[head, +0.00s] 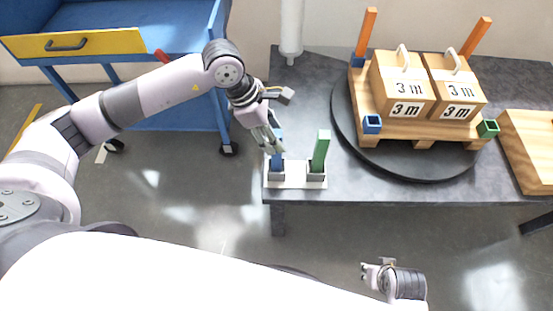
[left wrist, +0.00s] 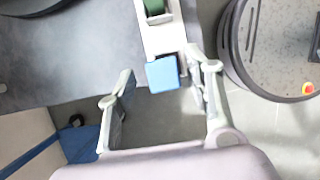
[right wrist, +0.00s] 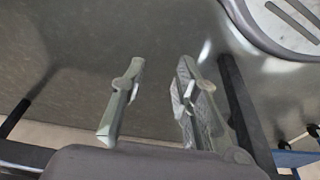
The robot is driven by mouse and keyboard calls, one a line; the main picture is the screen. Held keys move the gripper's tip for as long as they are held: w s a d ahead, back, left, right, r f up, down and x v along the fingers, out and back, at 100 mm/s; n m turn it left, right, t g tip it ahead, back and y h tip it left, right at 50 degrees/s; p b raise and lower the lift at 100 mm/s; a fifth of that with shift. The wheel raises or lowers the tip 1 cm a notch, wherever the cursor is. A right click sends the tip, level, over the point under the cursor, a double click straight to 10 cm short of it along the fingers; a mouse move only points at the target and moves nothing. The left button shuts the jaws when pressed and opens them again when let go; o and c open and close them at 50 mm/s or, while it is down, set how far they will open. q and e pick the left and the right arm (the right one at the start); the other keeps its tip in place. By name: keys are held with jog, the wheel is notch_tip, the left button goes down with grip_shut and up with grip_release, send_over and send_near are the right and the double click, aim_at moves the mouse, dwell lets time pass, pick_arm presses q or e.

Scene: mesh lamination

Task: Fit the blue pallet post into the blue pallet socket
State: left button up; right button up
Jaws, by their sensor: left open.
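The blue pallet post (head: 278,160) stands upright in the left holder of a white stand at the table's near left corner. Its blue top shows in the left wrist view (left wrist: 163,74), between and beyond the fingertips. My left gripper (head: 274,143) is open at the post's upper part; whether a finger touches it I cannot tell. The blue pallet socket (head: 372,123) is at the near left corner of the wooden pallet (head: 425,128) and looks empty. My right gripper (head: 366,274) is open and empty, away from the table; its fingers also show in the right wrist view (right wrist: 155,95).
A green post (head: 320,152) stands close beside the blue one in the white stand (head: 296,183). Two "3 m" boxes (head: 402,105) and two orange posts (head: 366,35) are on the pallet, on a round dark turntable (head: 345,128). A green socket (head: 488,128) is at its near right corner.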

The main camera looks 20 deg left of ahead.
aim_at(276, 156)
pick_arm(q)
jog(key=x, duration=0.5)
jog(key=shift+s+d+f+b, duration=0.1)
jog(key=shift+s+d+b, duration=0.1)
jog(key=shift+b, duration=0.1)
grip_shut()
pick_arm(e)
jog(key=shift+w+r, duration=0.1)
jog(key=shift+r, duration=0.85)
